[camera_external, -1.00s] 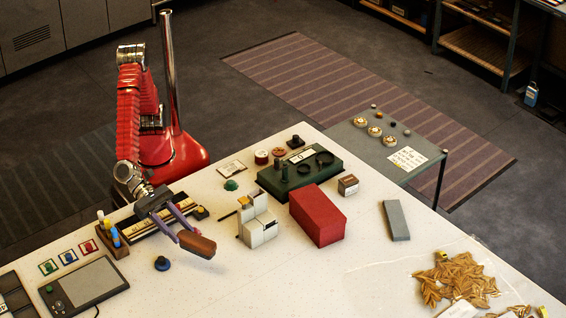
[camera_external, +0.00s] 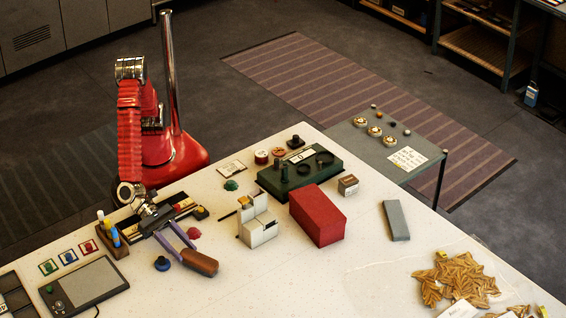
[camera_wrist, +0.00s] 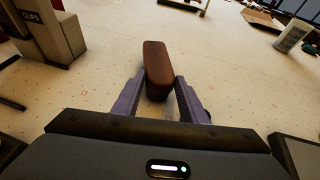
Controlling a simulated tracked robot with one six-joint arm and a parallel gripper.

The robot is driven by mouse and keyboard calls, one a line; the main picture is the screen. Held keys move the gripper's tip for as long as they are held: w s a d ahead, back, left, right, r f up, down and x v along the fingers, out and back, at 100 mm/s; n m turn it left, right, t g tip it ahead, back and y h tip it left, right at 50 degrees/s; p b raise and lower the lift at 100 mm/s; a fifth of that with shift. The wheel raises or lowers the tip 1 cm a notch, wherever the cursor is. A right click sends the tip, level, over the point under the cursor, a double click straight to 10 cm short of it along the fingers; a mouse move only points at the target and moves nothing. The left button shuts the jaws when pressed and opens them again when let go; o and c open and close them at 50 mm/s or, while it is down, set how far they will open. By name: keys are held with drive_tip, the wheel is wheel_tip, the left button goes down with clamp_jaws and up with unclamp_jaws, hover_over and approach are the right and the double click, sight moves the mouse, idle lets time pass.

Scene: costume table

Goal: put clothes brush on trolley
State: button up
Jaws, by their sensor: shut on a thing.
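The clothes brush (camera_external: 199,263) has a brown, rounded wooden body. My gripper (camera_external: 187,254) is shut on it at its near end, with the brush sticking out past the purple fingers, above the white table. In the wrist view the brush (camera_wrist: 158,66) lies between the two fingers (camera_wrist: 157,96) and points away from me. Whether it has bristles on its underside is hidden. The grey trolley (camera_external: 345,132) stands beyond the table's far right edge. Its top holds several small round items and a white card.
A red box (camera_external: 318,215), a green tray (camera_external: 300,172) and a pale block holder (camera_external: 257,225) stand between my gripper and the trolley. A grey block (camera_external: 396,220) lies farther right. The front middle of the table is clear.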

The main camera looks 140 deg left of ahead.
drive_tip(key=shift+f, duration=0.25)
drive_tip(key=o, duration=1.1)
drive_tip(key=shift+r, duration=0.1)
drive_tip(key=shift+s+d+r, duration=0.15)
drive_tip(key=shift+s+r, duration=0.1)
drive_tip(key=shift+s, duration=0.2)
drive_tip(key=v, duration=1.1)
drive_tip(key=shift+f, duration=0.1)
